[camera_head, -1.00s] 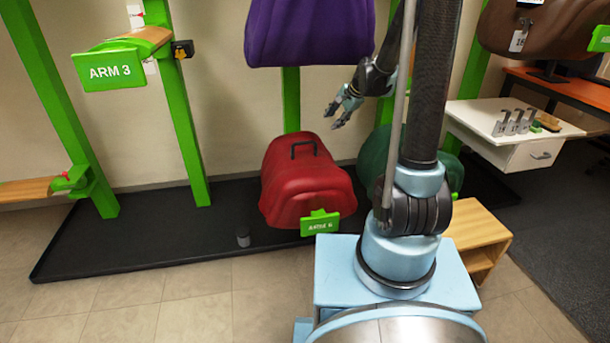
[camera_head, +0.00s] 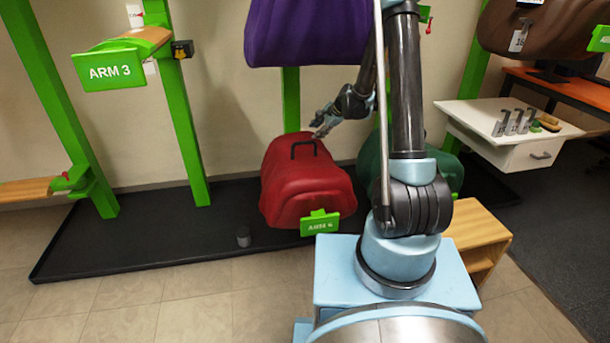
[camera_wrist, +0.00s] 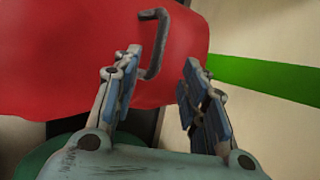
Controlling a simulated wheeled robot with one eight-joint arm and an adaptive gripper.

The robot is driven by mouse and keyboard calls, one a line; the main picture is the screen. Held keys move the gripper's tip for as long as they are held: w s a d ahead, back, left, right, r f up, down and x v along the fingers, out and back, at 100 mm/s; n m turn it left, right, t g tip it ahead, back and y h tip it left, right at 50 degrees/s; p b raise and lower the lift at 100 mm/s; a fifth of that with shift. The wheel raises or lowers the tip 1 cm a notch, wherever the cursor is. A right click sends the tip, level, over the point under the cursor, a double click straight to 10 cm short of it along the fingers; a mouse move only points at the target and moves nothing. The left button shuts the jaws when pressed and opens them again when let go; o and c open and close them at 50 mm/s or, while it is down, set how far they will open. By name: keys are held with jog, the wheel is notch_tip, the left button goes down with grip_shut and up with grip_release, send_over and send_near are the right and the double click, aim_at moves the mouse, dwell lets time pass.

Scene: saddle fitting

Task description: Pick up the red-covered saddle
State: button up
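The red-covered saddle (camera_head: 303,184) rests on a low rack arm with a green label plate (camera_head: 320,223) at its front. A dark handle (camera_head: 304,148) stands up from the top of its cover. My gripper (camera_head: 317,130) is just above and to the right of the handle in the head view. In the wrist view the red cover (camera_wrist: 80,50) fills the upper left and the handle (camera_wrist: 155,45) shows beyond my open gripper (camera_wrist: 165,75). The handle's lower end appears near the gap between the fingers. Nothing is held.
A purple-covered saddle (camera_head: 308,32) hangs directly above the red one. A green-covered saddle (camera_head: 372,165) sits to its right, partly behind my arm. A green post (camera_head: 291,100) rises behind. A wooden step stool (camera_head: 480,232) and a white drawer table (camera_head: 510,130) stand at right.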

aim_at(305, 142)
jog(key=shift+x, duration=6.4)
jog(key=shift+d, duration=0.1)
grip_shut()
